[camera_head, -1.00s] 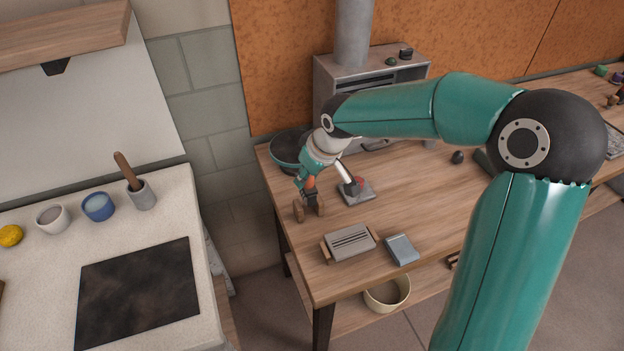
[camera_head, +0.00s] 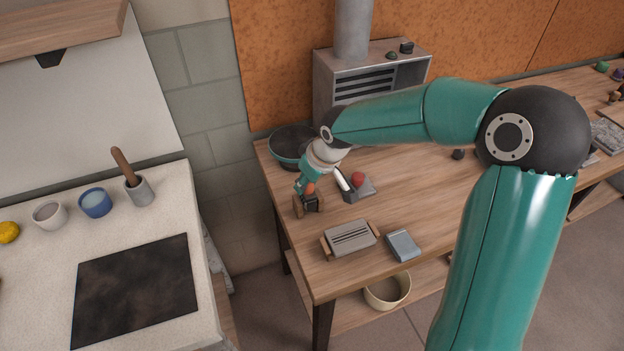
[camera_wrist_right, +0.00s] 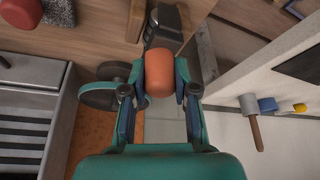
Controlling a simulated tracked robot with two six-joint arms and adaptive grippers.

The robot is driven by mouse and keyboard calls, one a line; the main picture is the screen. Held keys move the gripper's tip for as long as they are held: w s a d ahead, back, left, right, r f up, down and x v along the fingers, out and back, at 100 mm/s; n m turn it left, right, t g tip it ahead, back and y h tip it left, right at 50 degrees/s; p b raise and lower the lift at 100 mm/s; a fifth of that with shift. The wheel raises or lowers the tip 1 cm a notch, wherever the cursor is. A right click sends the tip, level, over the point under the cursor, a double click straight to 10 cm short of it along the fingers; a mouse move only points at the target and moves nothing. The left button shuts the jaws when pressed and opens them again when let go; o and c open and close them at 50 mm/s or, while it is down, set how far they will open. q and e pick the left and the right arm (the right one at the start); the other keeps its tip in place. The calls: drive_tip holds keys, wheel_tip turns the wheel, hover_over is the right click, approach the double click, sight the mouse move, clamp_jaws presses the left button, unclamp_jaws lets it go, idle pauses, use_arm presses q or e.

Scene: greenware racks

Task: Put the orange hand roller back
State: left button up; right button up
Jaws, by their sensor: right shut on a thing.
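The orange hand roller (camera_wrist_right: 159,72) is between the fingers of my right gripper (camera_wrist_right: 159,88), which is shut on its orange handle. In the head view, my right gripper (camera_head: 307,187) is low over the near left part of the wooden table. A dark part of the roller (camera_wrist_right: 166,24) lies between two wooden uprights of a small rest (camera_head: 298,206). The gripper partly covers the rest. I cannot tell whether the roller touches it. My left gripper is not in view.
A dark bowl (camera_head: 288,150) stands behind the gripper. A grey pad with a red knob (camera_head: 357,180) is to its right. A slotted grey block with wooden ends (camera_head: 350,239) and a blue-grey block (camera_head: 403,245) lie in front. A slatted metal cabinet (camera_head: 368,88) stands behind.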

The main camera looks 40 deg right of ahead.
drive_tip(key=o, duration=1)
drive_tip(key=shift+r, duration=0.1)
drive_tip(key=shift+r+p, duration=0.55)
drive_tip(key=shift+p, duration=0.05)
drive_tip(key=v, duration=1.2)
drive_tip(key=shift+b, duration=0.35)
